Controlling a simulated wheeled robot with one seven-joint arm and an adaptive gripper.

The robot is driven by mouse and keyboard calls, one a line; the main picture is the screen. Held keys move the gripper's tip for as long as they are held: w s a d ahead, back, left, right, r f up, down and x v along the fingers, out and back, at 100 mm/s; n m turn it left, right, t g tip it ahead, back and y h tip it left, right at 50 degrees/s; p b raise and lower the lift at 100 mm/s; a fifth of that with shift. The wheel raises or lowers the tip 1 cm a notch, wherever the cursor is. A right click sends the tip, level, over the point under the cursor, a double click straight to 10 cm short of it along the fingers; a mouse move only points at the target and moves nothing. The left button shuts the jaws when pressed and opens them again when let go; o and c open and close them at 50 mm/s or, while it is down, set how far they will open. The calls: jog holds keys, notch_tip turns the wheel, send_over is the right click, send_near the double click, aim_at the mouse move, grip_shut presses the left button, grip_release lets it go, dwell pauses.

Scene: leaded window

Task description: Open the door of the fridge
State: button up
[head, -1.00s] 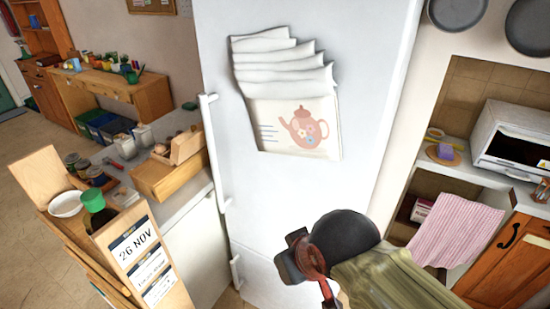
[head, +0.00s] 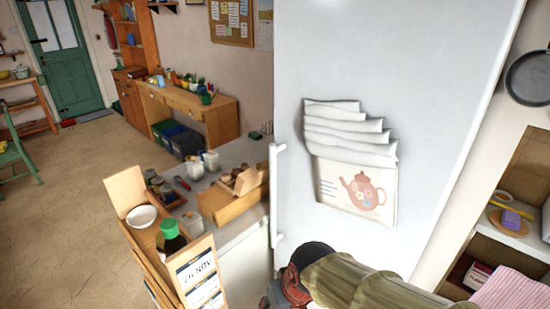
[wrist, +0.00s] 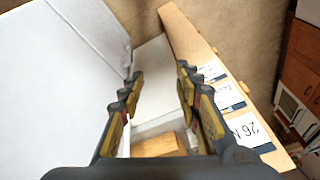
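The white fridge (head: 420,70) stands upright in the middle of the head view, and its door looks shut. A long vertical white handle (head: 277,190) runs down the left edge of the door. Towels and a teapot print hang on the door front. My gripper (head: 272,297) is low in front of the door, below the handle, partly cut off by the bottom edge. In the wrist view my gripper (wrist: 157,80) has its fingers spread with nothing held between them. The fridge's white face (wrist: 60,85) fills the left there. I cannot make out the handle in that view.
A wooden organiser (head: 195,262) with date cards, holding a bowl and a green-capped bottle, stands left of the fridge; it also shows in the wrist view (wrist: 200,50). A counter (head: 235,155) with jars adjoins the fridge. Open floor (head: 60,210) lies to the left.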

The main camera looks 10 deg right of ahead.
jog(key=w+a+t+p, duration=0.35)
jog(key=w+a, duration=0.25)
jog(key=w, duration=0.5)
jog(key=m+t+h+p, duration=0.3)
jog(key=m+t+h, duration=0.3)
jog(key=t, duration=0.4)
send_near(272, 174)
jog(key=w+h, duration=0.1)
jog(key=w, duration=0.2)
jog(key=shift+n, duration=0.5)
jog(key=x, duration=0.8)
jog(key=shift+d+b, duration=0.3)
jog(key=shift+b, duration=0.05)
jog(key=shift+c, duration=1.1)
grip_shut()
